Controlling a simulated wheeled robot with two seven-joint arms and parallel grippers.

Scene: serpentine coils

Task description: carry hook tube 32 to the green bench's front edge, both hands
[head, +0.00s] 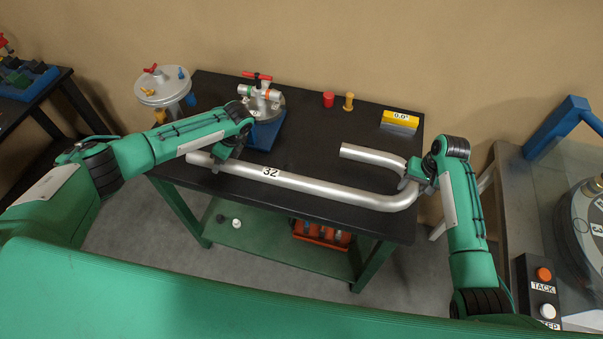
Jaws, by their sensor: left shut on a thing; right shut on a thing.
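Hook tube 32 (320,187) is a silver tube with a white "32" label and a U-bend at its right end. It lies along the front part of the black top of the green bench (310,133); I cannot tell whether it touches the top. My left gripper (221,158) is shut on the tube near its straight left end. My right gripper (413,178) is shut on the tube at the bend on the right. The fingertips of both grippers are partly hidden by the wrists.
On the bench stand a silver fixture with a red handle (258,90), a red cap (328,99), a yellow peg (349,101) and a yellow gauge (400,119). A round-lidded pot (163,88) is at the back left. A button box (541,290) is at the right.

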